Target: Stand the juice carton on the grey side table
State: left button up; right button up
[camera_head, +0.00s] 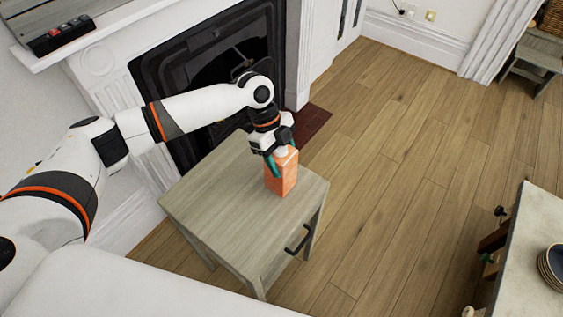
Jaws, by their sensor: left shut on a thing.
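The juice carton (282,178) is an orange box with a pale top. It is upright at the far right part of the grey side table (215,205), over the tabletop. Its base looks to be at or very near the surface; I cannot tell whether it touches. My left gripper (281,160) comes down from above and is shut on the carton's upper part, with teal fingers at its sides. The fingers hide some of the carton's top. My right gripper is not in view.
The grey table has a front drawer with a dark handle (297,240). Behind it is a white fireplace with a black firebox (205,70). A pale counter (535,250) with stacked plates (552,265) stands at lower right. Wooden floor (400,150) is clear between them.

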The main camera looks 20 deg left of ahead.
pick_arm(q)
notch_tip(320, 180, down, 2)
jog(key=shift+f, duration=0.1)
jog(key=shift+f, duration=0.2)
jog(key=o, duration=1.7)
jog(key=shift+o, duration=0.2)
jog(key=shift+r, duration=0.15)
jog(key=b+v, duration=0.1)
jog(key=v, duration=1.1)
